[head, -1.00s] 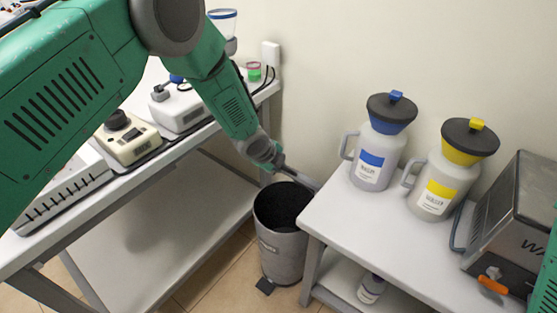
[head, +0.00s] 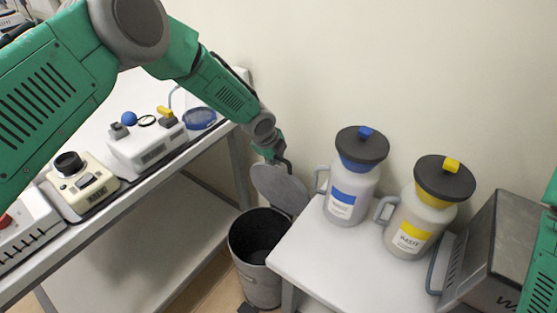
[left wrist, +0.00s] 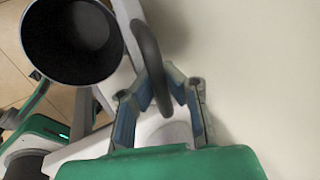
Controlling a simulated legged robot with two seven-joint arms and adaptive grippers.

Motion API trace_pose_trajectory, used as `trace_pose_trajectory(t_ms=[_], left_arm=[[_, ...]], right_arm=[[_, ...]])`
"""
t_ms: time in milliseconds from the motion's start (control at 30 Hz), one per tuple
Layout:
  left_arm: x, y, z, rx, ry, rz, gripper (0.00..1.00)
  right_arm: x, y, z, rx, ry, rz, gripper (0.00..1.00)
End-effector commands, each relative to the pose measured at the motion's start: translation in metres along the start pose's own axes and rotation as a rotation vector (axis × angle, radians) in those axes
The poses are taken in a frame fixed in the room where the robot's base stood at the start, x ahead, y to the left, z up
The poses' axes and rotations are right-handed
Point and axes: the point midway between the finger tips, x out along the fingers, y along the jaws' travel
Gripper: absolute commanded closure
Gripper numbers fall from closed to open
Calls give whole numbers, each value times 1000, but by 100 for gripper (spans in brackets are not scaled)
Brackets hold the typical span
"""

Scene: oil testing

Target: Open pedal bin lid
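The pedal bin (head: 257,275) is a grey round bin with a dark inside, standing on the floor between the two tables. Its grey disc lid (head: 280,188) is raised, tilted up at the bin's back near the wall. My left gripper (head: 287,163) is at the lid's upper edge. The open bin (left wrist: 70,40) shows at upper left there. My right gripper is not in view.
A white table (head: 325,262) right of the bin holds a blue-labelled jug (head: 350,190), a yellow-labelled jug (head: 412,222) and a grey metal box (head: 492,250). The left bench (head: 95,215) carries several instruments. The wall is close behind the lid.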

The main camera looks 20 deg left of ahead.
Motion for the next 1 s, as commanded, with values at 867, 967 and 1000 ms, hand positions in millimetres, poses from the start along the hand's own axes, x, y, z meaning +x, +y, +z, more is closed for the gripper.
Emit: trace_pose_trajectory(t_ms=[867, 967, 1000], left_arm=[[-2, -7, 2, -1, -9, -4, 68], [-11, -7, 1, 0, -8, -5, 68], [-17, -7, 1, 1, -8, -6, 68]], right_arm=[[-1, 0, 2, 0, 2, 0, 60], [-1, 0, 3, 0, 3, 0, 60], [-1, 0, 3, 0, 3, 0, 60]])
